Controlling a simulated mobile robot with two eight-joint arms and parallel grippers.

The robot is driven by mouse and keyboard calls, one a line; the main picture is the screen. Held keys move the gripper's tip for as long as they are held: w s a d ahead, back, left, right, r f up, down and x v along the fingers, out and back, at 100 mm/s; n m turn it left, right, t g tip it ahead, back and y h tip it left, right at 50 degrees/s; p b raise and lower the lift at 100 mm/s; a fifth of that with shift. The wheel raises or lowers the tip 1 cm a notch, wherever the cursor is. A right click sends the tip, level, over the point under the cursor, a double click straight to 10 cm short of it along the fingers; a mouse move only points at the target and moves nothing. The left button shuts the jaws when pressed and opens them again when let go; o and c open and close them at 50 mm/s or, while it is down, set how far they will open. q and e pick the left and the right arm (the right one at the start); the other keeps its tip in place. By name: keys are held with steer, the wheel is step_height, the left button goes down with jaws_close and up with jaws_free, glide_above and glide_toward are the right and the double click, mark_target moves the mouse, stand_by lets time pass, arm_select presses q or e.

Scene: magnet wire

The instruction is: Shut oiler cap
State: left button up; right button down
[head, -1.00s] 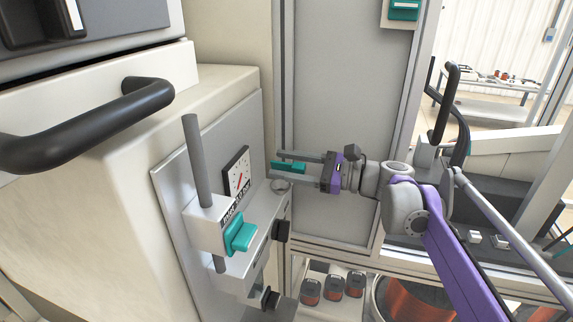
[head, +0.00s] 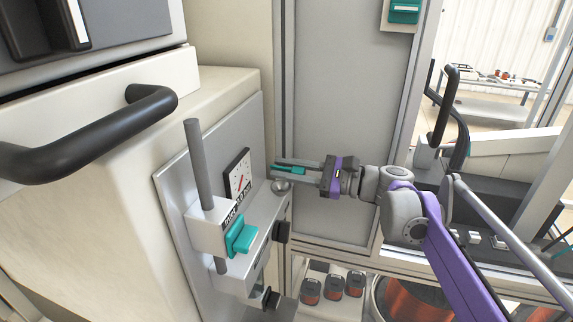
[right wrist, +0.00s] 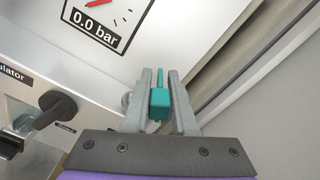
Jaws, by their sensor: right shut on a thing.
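A small teal tab (head: 291,170), which I take for the oiler cap's grip, sticks out beside the grey panel's right edge. A round grey metal part (head: 281,186) shows just under it. My right gripper (head: 275,168) reaches in from the right and is shut on the teal tab. In the right wrist view the teal tab (right wrist: 159,104) sits between both fingers of the right gripper (right wrist: 160,75). The cap's own body and its seat are mostly hidden there. My left gripper is not in view.
A pressure gauge (head: 238,175) reading 0.0 bar is left of the gripper. A black handle (head: 110,125) juts out at left. A cabinet wall (head: 345,90) stands close behind.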

steer(key=n, duration=0.1)
steer(key=s+n+p, duration=0.1)
steer(key=n, duration=0.1)
steer(key=shift+a+f, duration=0.2)
steer(key=shift+f, duration=0.15)
steer(key=shift+s+a+f+n+p, duration=0.1)
steer(key=shift+f+n+p, duration=0.1)
steer(key=shift+n, duration=0.3)
steer(key=shift+s+f+n+p, duration=0.1)
steer(key=shift+f+n+p, duration=0.05)
steer(key=shift+n, duration=0.35)
steer(key=c, duration=0.7)
jaws_free()
steer(key=shift+f, duration=0.1)
